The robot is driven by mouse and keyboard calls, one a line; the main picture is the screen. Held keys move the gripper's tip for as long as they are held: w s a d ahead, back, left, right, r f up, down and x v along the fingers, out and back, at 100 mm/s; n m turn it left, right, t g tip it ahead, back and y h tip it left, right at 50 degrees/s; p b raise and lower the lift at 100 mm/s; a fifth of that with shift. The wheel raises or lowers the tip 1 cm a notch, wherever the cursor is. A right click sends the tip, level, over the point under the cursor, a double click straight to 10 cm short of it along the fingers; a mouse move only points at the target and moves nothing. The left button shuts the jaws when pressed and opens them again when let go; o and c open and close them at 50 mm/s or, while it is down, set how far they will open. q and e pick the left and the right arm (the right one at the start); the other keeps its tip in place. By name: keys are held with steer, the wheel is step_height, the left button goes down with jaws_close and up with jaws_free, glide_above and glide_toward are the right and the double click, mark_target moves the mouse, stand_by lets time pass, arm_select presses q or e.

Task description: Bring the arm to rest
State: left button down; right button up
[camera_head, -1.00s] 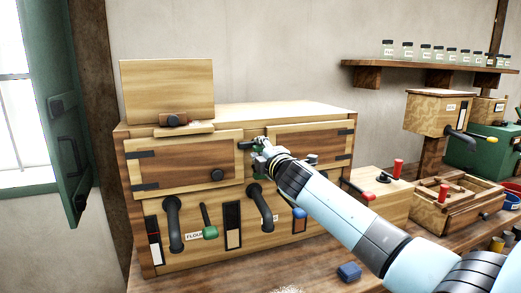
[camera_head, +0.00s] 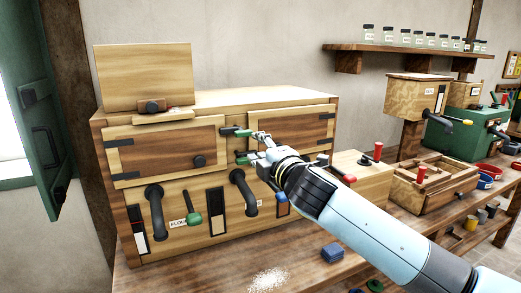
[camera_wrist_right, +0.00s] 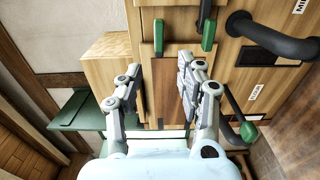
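My right gripper (camera_head: 258,147) comes in from the lower right in the head view, in front of the wooden cabinet's upper doors. Its two fingers stand apart in the right wrist view (camera_wrist_right: 161,72), with nothing held between them. Two green handles (camera_head: 236,131) sit near the inner door edges, close to the fingertips; they also show at the top of the wrist view (camera_wrist_right: 158,36). Both cabinet doors, left (camera_head: 165,150) and right (camera_head: 290,130), look shut. My left gripper is not in view.
Pipes and a green-tipped lever (camera_head: 194,219) stick out of the cabinet's lower front. A blue block (camera_head: 332,253) and white powder (camera_head: 268,279) lie on the bench. A wooden box with a red-knobbed lever (camera_head: 365,180) stands to the right. A jar shelf (camera_head: 400,52) hangs above.

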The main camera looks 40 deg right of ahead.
steer(key=shift+s, duration=0.35)
